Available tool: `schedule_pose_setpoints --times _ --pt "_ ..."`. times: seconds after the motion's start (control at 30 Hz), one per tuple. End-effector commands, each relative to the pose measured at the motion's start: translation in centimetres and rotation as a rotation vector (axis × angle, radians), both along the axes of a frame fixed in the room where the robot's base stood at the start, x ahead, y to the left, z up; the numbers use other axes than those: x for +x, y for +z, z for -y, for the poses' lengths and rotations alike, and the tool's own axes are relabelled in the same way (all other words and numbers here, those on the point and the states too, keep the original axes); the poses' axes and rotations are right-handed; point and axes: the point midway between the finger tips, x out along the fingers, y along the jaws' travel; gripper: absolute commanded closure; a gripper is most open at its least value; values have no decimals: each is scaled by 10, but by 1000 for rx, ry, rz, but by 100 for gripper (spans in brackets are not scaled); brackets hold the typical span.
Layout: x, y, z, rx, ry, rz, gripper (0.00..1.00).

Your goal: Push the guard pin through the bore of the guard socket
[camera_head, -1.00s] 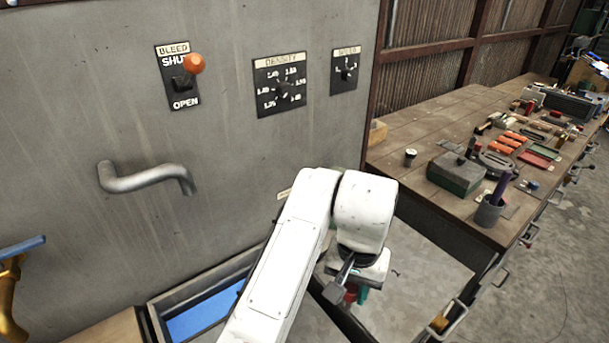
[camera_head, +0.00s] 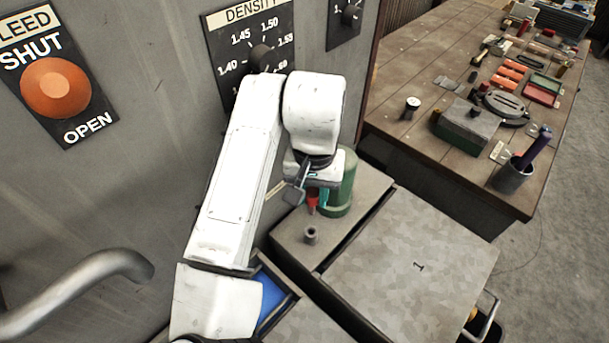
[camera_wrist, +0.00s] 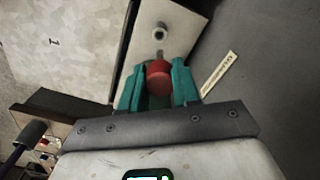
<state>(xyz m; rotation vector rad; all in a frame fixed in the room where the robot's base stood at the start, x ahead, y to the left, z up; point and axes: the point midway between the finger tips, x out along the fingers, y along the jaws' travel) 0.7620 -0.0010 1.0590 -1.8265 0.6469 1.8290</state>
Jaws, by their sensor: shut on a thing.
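My gripper (camera_head: 318,199) is shut on the guard pin. The pin's red head (camera_wrist: 158,76) sits between the teal fingers (camera_wrist: 158,88) in the wrist view, with a short bit of grey shaft beyond it. In the head view the red pin (camera_head: 312,198) shows just under my wrist. The guard socket (camera_head: 311,236) is a small grey upright tube on a flat ledge, with a dark bore on top. It also shows in the wrist view (camera_wrist: 160,32), ahead of the pin. The pin and socket appear apart; the pin's tip is hard to make out.
A green cylinder (camera_head: 344,185) stands right behind my gripper. A metal lid marked 1 (camera_head: 420,265) lies right of the ledge (camera_head: 290,230). The grey panel wall (camera_head: 160,150) with dials rises at left. A workbench (camera_head: 400,125) with tools stands at back right.

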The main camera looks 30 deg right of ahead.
Motion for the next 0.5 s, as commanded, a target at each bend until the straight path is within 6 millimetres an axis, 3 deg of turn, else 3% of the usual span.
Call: schedule_pose_setpoints --times 0.5 --pt "0 -32 0 2 0 1 96"
